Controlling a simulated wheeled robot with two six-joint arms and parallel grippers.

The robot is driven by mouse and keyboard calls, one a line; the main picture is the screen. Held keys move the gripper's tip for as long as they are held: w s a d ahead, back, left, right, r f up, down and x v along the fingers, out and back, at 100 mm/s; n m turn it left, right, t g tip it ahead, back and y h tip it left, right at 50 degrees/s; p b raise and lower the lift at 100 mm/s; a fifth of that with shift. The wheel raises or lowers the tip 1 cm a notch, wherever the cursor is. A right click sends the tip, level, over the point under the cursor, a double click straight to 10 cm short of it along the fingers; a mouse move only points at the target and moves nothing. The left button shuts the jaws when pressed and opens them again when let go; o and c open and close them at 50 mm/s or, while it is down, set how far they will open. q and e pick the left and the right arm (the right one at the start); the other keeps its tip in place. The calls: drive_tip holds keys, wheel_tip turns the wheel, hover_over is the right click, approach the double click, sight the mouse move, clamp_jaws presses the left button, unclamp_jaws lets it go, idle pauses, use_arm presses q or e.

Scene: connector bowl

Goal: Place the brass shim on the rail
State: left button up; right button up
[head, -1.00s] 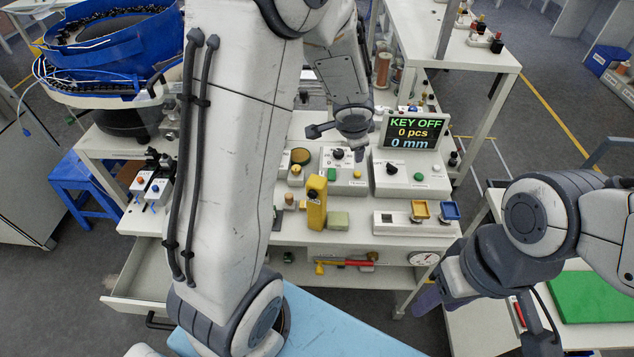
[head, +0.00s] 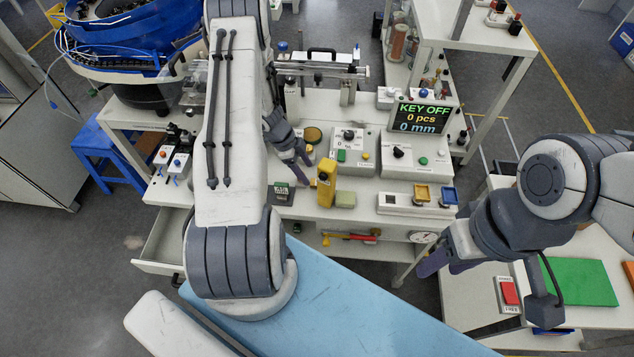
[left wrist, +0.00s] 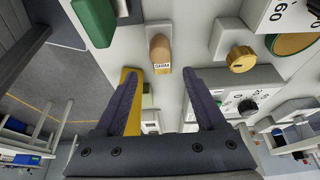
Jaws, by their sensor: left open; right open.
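A small brass-brown piece with a label reading SHIM (left wrist: 160,50) stands on the white bench top in the left wrist view, just beyond and between my fingertips. My left gripper (left wrist: 160,76) is open and empty, and its fingers do not touch the piece. In the head view my left gripper (head: 304,160) points down over the bench beside the yellow post (head: 326,183); I cannot make out the shim clearly there. A silver rail (head: 320,68) runs across the back of the bench. My right gripper (head: 448,264) is open and empty at the right, away from the bench.
A green block (left wrist: 95,20) and a brass knob (left wrist: 240,59) flank the shim in the left wrist view. Control boxes (head: 405,165) and a KEY OFF display (head: 424,117) stand to the right. A blue surface (head: 350,305) lies in front.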

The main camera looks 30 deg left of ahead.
sight(313, 181)
use_arm(q)
drive_tip(key=p+x, duration=0.1)
drive_tip(key=x, duration=0.4)
drive_tip(key=shift+w+d+r, duration=0.1)
drive_tip(key=shift+w+r, duration=0.05)
drive_tip(key=shift+w+d+f, duration=0.1)
drive_tip(key=shift+f, duration=0.25)
clamp_jaws()
drive_tip(key=shift+r, duration=0.1)
wheel_tip(313, 181, up, 28)
drive_tip(key=w+d+f+n+t+y+b, duration=0.1)
drive_tip(key=d+f+n+t+y+b, duration=0.1)
drive_tip(key=d+f+n+b, duration=0.3)
drive_tip(key=d+n, duration=0.4)
drive_tip(key=d, duration=0.4)
drive_tip(key=shift+d+y, duration=0.2)
drive_tip(key=shift+y, duration=0.2)
